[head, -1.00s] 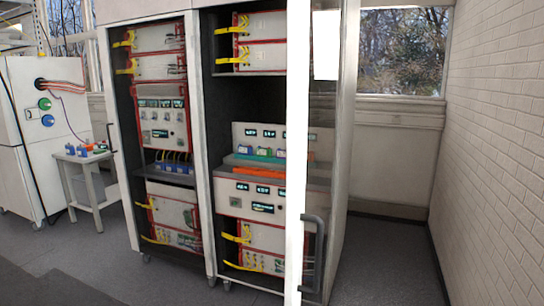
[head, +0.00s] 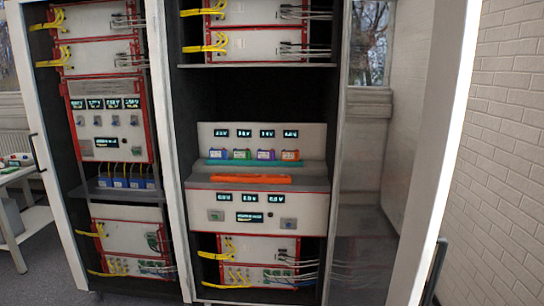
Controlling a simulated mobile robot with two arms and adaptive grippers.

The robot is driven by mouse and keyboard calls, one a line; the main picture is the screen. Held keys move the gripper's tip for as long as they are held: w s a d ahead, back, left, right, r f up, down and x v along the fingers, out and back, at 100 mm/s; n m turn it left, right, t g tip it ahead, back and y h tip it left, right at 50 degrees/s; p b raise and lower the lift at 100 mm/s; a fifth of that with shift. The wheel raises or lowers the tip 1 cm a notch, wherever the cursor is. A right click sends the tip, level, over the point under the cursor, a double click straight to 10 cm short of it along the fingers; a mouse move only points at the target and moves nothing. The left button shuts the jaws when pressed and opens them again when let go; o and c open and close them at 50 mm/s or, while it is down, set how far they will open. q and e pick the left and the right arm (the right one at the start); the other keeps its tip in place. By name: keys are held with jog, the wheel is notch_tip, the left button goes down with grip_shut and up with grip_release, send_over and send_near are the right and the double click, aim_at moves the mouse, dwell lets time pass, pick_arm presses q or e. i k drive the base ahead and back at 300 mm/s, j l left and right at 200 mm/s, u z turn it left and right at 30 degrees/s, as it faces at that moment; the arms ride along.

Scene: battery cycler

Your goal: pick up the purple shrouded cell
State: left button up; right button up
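The purple shrouded cell (head: 265,155) stands in a row of small coloured cells on the shelf of the right rack bay, at about the middle of the head view. A green cell (head: 241,154) is to its left and an orange cell (head: 290,155) to its right. A blue cell (head: 216,154) stands at the left end of the row. A teal strip (head: 266,163) runs along the front of the cells, and their lower parts are hard to make out. Neither of my grippers shows in the head view.
An orange bar (head: 238,179) lies below and in front of the teal strip. The open rack door (head: 437,150) stands at the right. Blue cells (head: 122,183) sit in the left bay. A small table (head: 22,214) is at the far left.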

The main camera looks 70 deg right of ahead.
aim_at(262, 155)
jog(key=i+l+z, duration=0.15)
jog(key=i+z, duration=0.15)
jog(key=z, duration=0.15)
jog(key=i+l+z, duration=0.1)
jog(key=i+z, duration=0.55)
jog(key=z, duration=0.2)
jog(key=i+j+z, duration=0.2)
jog(key=z, duration=0.2)
jog(key=i, duration=0.1)
